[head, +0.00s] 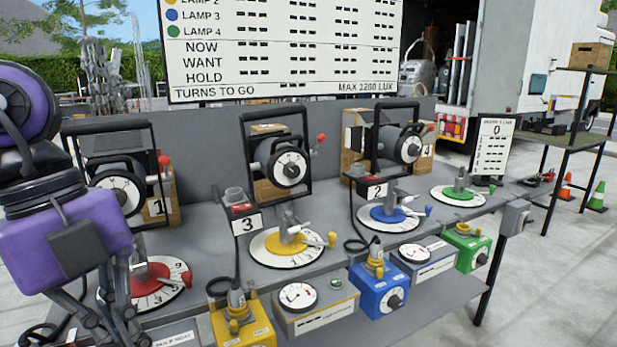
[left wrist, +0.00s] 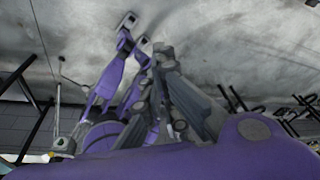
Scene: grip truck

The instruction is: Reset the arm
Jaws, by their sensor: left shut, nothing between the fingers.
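My left gripper (head: 118,318) hangs at the left of the head view, fingers pointing down, in front of the bench near the red dial (head: 158,284). Its fingers are shut and empty. They also show close together in the left wrist view (left wrist: 163,60), with purple arm parts of mine behind them. The arm partly hides the leftmost lamp (head: 122,190) and the red dial. My right gripper is not in the head view, and I cannot make it out in the left wrist view.
The grey bench (head: 345,262) carries lamps and yellow (head: 262,250), blue (head: 378,222) and green (head: 452,201) dials. A yellow box (head: 235,328), a blue box (head: 368,298) and a green box (head: 478,240) line its front. A board (head: 280,60) stands behind; a truck (head: 545,70) is at the right.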

